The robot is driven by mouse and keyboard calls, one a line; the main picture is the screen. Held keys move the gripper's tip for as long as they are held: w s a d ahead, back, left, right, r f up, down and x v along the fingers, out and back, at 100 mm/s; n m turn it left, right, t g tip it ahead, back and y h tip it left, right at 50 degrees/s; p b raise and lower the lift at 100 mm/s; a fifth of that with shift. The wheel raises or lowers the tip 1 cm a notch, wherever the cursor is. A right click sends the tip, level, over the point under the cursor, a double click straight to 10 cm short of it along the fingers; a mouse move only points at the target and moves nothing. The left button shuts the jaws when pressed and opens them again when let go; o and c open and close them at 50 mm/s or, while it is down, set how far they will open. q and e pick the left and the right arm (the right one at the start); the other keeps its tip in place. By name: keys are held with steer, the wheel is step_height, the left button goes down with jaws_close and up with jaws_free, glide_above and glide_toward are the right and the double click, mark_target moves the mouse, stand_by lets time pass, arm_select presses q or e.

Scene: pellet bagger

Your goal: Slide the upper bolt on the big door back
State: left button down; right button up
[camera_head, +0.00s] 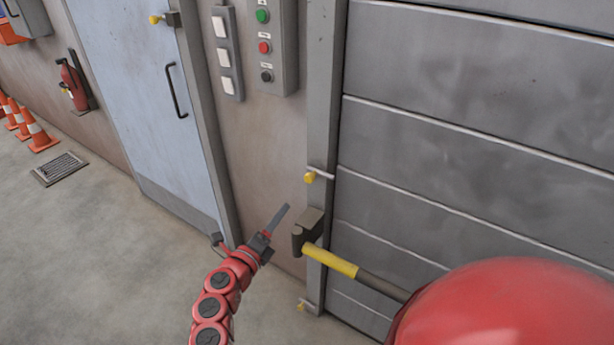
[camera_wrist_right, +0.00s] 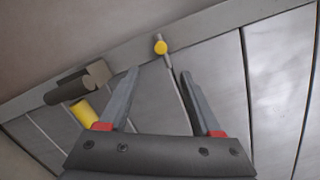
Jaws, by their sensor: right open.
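The upper bolt (camera_head: 311,177) of the big door (camera_head: 450,120) has a yellow knob and a thin rod lying across the door's left edge. My right gripper (camera_head: 281,214) is in front of the wall, below and left of the knob in the head view, seen nearly edge-on. In the right wrist view my right gripper (camera_wrist_right: 159,74) is open and empty. The bolt's yellow knob (camera_wrist_right: 160,47) shows just beyond and between its fingertips, apart from both. My left gripper is not in view.
A dark latch block (camera_head: 308,231) with a yellow-gripped lever (camera_head: 331,262) sits just below the upper bolt. A lower bolt (camera_head: 302,306) is near the floor. A button panel (camera_head: 264,48) and a blue door (camera_head: 140,90) are to the left. A red rounded part covers the lower right.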

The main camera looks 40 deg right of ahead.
mark_target(308, 180)
steer(key=p+x, duration=0.3)
steer(key=x, duration=1.3)
steer(key=shift+d+r, duration=0.1)
steer(key=shift+r, duration=0.05)
steer(key=shift+w+d, duration=0.1)
steer(key=shift+d, duration=0.3)
jaws_close()
stand_by(0.4)
